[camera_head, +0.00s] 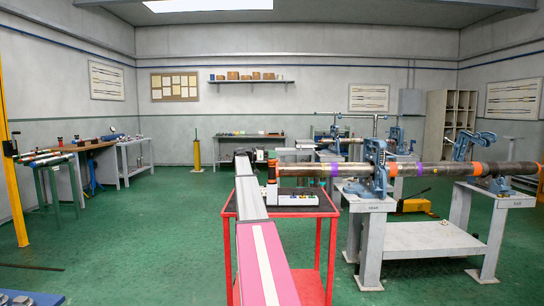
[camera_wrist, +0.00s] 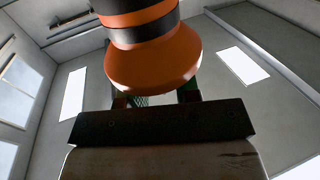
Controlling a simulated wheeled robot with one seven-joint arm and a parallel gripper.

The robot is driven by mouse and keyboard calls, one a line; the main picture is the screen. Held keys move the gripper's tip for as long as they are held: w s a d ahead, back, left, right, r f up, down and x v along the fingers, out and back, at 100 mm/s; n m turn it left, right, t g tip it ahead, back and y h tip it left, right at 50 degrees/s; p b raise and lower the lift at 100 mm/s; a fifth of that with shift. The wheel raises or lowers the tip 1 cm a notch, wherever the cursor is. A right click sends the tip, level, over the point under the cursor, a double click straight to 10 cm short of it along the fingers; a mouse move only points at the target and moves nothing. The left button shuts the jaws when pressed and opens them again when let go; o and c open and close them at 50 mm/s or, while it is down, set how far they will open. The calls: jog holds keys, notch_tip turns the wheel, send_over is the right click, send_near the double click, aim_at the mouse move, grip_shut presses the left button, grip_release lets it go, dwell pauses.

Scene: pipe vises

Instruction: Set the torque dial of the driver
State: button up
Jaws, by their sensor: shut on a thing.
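The driver (camera_head: 272,172) appears as a small upright thing with orange, dark and green parts at the left end of the red cart's top. In the wrist view, an orange flared body with black bands, which looks like the driver (camera_wrist: 150,60), fills the upper middle. My gripper (camera_wrist: 154,99) is shut on it, with a finger at each side below the orange flare and green between them. In the head view my arm reaches forward to the driver, and the fingers are too small to make out. I cannot tell the torque dial or its marks apart.
The red cart (camera_head: 328,213) has a dark top and carries a white unit (camera_head: 297,197) beside the driver. A long pipe (camera_head: 435,169) in blue vises (camera_head: 375,165) runs close above the cart's right side. Green floor is open at the left.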

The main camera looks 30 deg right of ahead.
jog(key=m+g+y, duration=0.1)
jog(key=g, duration=0.1)
jog(key=m+g+y, duration=0.1)
jog(key=m+g, duration=0.1)
jog(key=shift+w+g, duration=0.2)
jog(key=shift+g, duration=0.1)
jog(key=shift+s+m+g+y, duration=0.15)
jog(key=shift+m+g+y, duration=0.55)
jog(key=shift+m+g, duration=0.3)
jog(key=shift+g, duration=0.3)
jog(key=o, duration=0.9)
jog(key=v, duration=1)
jog(key=shift+w+a, duration=0.25)
jog(key=shift+w, duration=0.05)
jog(key=shift+r, duration=0.1)
